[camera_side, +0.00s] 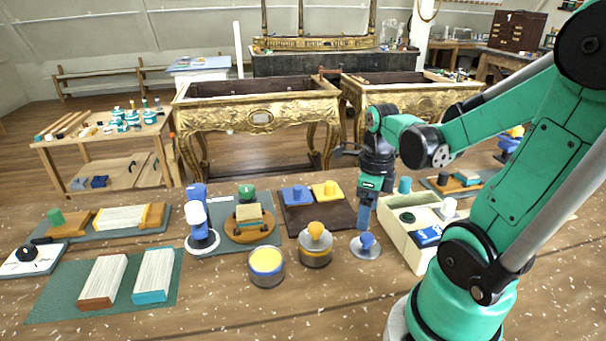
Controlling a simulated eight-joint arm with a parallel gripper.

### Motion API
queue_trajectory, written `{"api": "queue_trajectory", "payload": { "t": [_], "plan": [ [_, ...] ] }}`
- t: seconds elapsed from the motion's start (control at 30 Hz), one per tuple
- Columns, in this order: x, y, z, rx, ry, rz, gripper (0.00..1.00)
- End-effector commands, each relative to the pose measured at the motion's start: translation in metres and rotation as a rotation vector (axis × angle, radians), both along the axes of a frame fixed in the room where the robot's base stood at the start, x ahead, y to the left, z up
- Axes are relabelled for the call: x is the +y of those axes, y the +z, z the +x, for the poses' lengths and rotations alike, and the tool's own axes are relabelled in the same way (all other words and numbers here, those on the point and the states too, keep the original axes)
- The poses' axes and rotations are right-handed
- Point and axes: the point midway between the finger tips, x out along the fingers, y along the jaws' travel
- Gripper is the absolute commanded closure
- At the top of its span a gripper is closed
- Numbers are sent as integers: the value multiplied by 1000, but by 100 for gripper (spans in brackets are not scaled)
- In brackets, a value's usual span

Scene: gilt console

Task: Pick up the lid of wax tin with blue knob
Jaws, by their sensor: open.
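A grey round lid (372,252) with a blue knob lies on the wooden table, right of the tins. My gripper (364,224) points down directly above the blue knob, with its blue fingers close to it. The jaws are open, but one finger largely hides the other in this view. I cannot tell whether the fingers touch the knob. An open tin with a yellow top surface (266,262) stands to the left. A second tin (315,258), between it and the lid, wears a grey lid with a yellow knob (316,230).
A cream divided tray (407,240) with small items stands close right of the lid. A dark brown board (322,218) with blue and yellow blocks lies behind the tins. A blue-and-white bottle-like object (198,225) stands further left. The table front is clear.

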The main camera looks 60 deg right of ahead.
Motion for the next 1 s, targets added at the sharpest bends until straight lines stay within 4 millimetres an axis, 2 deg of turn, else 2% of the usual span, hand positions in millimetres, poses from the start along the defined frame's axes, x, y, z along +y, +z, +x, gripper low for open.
{"api": "queue_trajectory", "payload": {
  "t": [0.07, 0.17, 0.7, 1.0],
  "plan": [
    [-3, -2, -4, 12, -87, 11, 28],
    [-3, -4, -5, 18, -128, 16, 28],
    [-4, -48, -4, 17, -125, 14, 28],
    [-3, -58, -5, 17, -124, 14, 28]
  ]
}}
